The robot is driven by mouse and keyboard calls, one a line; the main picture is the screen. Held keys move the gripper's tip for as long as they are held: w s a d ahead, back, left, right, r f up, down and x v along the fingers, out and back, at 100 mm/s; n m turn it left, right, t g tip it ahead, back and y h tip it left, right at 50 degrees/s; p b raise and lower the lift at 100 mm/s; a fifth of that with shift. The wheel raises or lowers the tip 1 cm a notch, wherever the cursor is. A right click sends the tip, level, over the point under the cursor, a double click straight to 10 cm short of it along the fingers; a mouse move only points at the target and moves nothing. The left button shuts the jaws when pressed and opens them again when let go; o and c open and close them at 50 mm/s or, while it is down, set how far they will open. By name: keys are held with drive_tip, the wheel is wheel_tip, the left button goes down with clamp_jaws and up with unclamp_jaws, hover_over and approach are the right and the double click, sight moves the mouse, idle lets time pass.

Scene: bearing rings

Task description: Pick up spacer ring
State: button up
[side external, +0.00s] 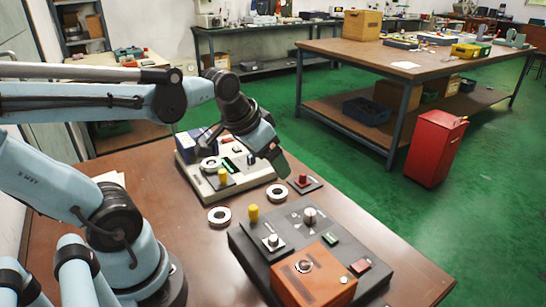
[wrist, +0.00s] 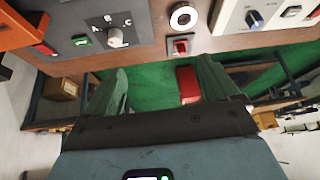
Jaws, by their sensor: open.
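Pale ring-shaped parts with dark centres are in the side view. One ring (side external: 219,216) lies flat on the brown table, and a second ring (side external: 277,192) lies further right, near a red-button plate. A third ring-like part (side external: 209,163) is on the beige control box. I cannot tell which is the spacer ring. The wrist view shows one white ring (wrist: 183,16) at the top, above the red button. My gripper (side external: 280,165) is above the table's far edge, close to the second ring but apart from it. Its green fingers (wrist: 160,78) are spread and empty in the wrist view.
A beige control box (side external: 225,185) stands behind the rings. A dark control panel (side external: 300,225) with an orange box (side external: 313,283) stands in front. A yellow knob (side external: 254,213) and the red-button plate (side external: 303,182) are close by. Bare table lies left of the rings.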

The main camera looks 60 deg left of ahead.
drive_tip(key=a+r+n+g, duration=0.2)
drive_tip(key=a+g, duration=0.1)
drive_tip(key=a, duration=0.8)
drive_tip(key=n+g+h, duration=0.1)
drive_tip(key=n+g, duration=0.1)
drive_tip(key=g, duration=0.1)
hover_over(212, 163)
drive_tip(key=f, duration=0.1)
drive_tip(key=shift+f, duration=5.8)
drive_tip(key=c, duration=1.3)
drive_tip(key=shift+r, duration=0.1)
